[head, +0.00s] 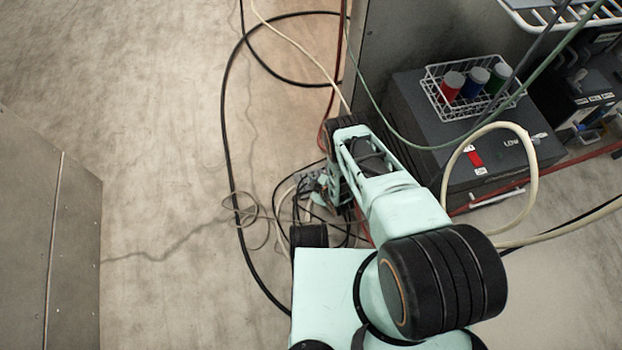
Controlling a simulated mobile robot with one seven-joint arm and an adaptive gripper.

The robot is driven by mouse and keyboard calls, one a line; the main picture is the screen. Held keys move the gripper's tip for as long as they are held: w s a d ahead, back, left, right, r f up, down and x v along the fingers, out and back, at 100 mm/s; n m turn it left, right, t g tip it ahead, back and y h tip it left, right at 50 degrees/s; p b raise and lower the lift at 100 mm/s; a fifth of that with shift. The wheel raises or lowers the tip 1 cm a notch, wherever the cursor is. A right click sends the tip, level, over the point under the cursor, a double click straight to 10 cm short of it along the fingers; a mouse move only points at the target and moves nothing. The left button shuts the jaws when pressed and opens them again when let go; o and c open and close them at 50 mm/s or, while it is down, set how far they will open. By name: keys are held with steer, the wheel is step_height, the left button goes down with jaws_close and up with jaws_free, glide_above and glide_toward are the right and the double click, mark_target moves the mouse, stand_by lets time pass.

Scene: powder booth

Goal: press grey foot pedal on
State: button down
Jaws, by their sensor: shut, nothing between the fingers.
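My arm reaches forward over the floor and bends down at its far end. My gripper (325,193) is low among the cables, small in the view and partly hidden by my own arm. It is shut and empty. A small grey shape (309,182) beside it on the floor may be the grey foot pedal. It is mostly hidden, and I cannot tell whether the gripper touches it or whether it is pressed.
Black and cream cables (232,150) loop over the concrete floor around the gripper. A dark grey box (410,95) marked LOW stands at right, with a white wire basket (435,85) of capped jars on it. A grey panel (50,240) stands at left.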

steer(key=shift+s+d, duration=0.15)
steer(key=shift+s, duration=0.05)
step_height(320, 180, up, 6)
steer(key=p, duration=0.5)
steer(key=shift+w+r, duration=0.1)
steer(key=shift+r, duration=0.05)
stand_by(0.4)
